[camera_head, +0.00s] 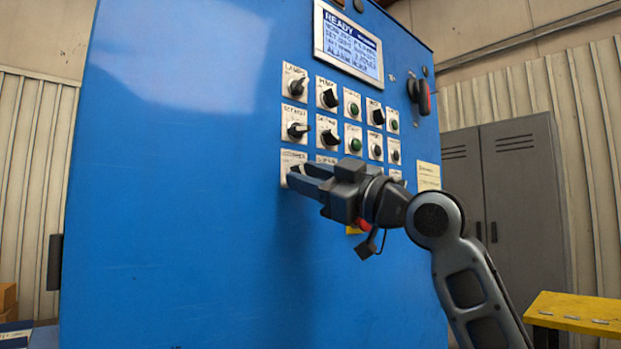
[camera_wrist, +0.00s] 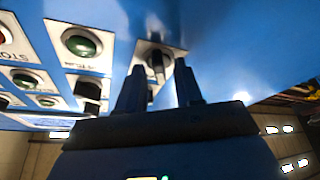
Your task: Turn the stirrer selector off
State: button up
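The selector at my gripper is the lower-left one on the blue cabinet's panel. Its white plate (camera_head: 292,157) shows in the head view, with the label too small to read surely and the knob mostly hidden by my fingers. In the wrist view its dark knob (camera_wrist: 157,64) sits on a white plate between my fingertips. My gripper (camera_head: 299,176) reaches to this plate from the right. In the wrist view my gripper (camera_wrist: 160,72) has its two fingers apart, one on each side of the knob, with a gap visible. I cannot tell if either finger touches it.
Other selectors sit close above, including the middle-left one (camera_head: 297,130) and its right neighbour (camera_head: 330,137). Green buttons (camera_head: 354,145) and a lit display (camera_head: 348,42) are nearby. A red-handled switch (camera_head: 424,97) is at the right. The cabinet's left face is clear.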

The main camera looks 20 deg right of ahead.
jog(key=v, duration=0.7)
jog(key=shift+s+d+f, duration=0.2)
jog(key=shift+s, duration=0.1)
dwell(0.4)
